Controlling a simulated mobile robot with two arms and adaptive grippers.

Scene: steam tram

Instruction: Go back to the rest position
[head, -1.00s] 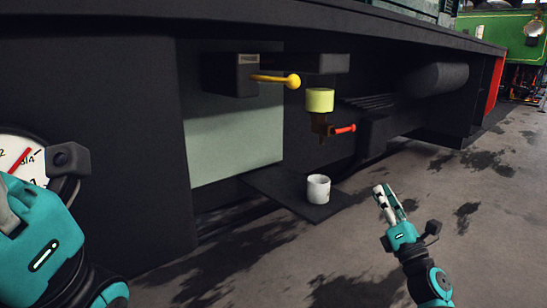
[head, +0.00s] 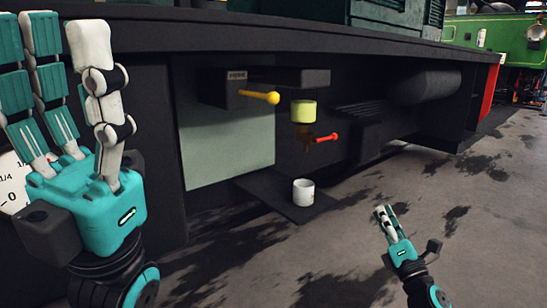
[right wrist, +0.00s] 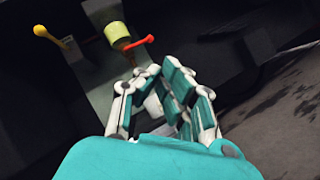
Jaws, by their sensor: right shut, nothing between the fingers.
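My left gripper (head: 64,35) is large at the left of the head view, teal and white, its fingers pointing up and spread apart with nothing between them. It stands in front of the dark tram side. My right gripper (head: 384,213) is low over the ground to the right of the white cup, apart from it. Its fingers are together and hold nothing. In the right wrist view the right fingers (right wrist: 163,92) hide part of the white cup behind them.
A yellow-knobbed lever (head: 262,97), a yellow-green cup (head: 303,111) and a red-knobbed lever (head: 325,138) sit under the tram's edge. A white cup (head: 303,192) stands on a dark plate (head: 262,190). A dial (head: 12,185) is partly hidden by my left gripper. Ground at right is clear.

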